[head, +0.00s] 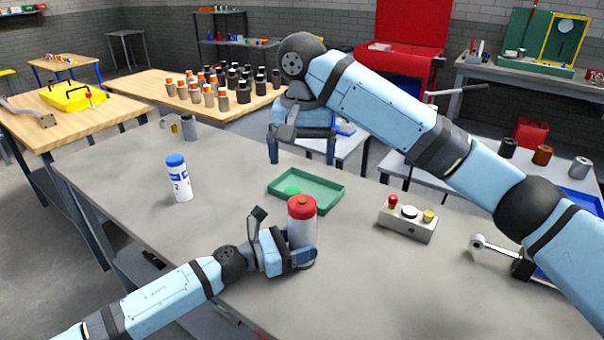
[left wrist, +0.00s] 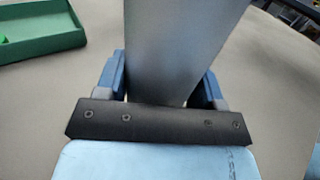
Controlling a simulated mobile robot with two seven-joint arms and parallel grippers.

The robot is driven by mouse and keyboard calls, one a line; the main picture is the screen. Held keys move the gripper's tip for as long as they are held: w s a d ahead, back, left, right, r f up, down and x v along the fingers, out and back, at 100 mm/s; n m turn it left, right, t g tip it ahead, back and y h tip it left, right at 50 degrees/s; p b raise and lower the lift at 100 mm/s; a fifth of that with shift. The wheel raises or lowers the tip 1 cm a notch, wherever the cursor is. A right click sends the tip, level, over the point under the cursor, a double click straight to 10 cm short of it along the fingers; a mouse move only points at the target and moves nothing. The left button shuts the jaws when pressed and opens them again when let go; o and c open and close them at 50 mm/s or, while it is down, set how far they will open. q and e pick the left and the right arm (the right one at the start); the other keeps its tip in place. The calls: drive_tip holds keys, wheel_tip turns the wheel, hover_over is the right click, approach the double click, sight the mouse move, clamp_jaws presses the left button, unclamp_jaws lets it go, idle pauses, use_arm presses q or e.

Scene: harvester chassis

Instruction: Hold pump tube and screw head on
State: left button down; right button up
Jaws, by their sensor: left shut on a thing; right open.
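The pump tube (head: 301,236) is a pale grey cylinder standing upright on the grey table. A red head (head: 302,206) sits on its top; I cannot tell how tightly it is seated. My left gripper (head: 300,258) is shut around the tube's lower part. In the left wrist view the grey tube (left wrist: 170,50) fills the space between the jaws (left wrist: 165,85), and its top is out of frame. My right gripper (head: 302,150) is open and empty, pointing down above the table's far side, beyond the tube and the green tray.
A green tray (head: 325,203) with a bright green piece (head: 292,191) lies just behind the tube. A white-blue bottle (head: 179,180) stands left. A button box (head: 408,222) and a metal crank-like part (head: 495,245) are right. The table's front left is clear.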

idle(0.4)
use_arm(q)
drive_tip(key=shift+c, duration=0.8)
unclamp_jaws()
drive_tip(key=b+v, duration=0.1)
drive_tip(key=v, duration=1.2)
drive_tip(key=shift+s+a+f, duration=0.1)
drive_tip(key=shift+a, duration=0.3)
drive_tip(key=shift+a, duration=0.1)
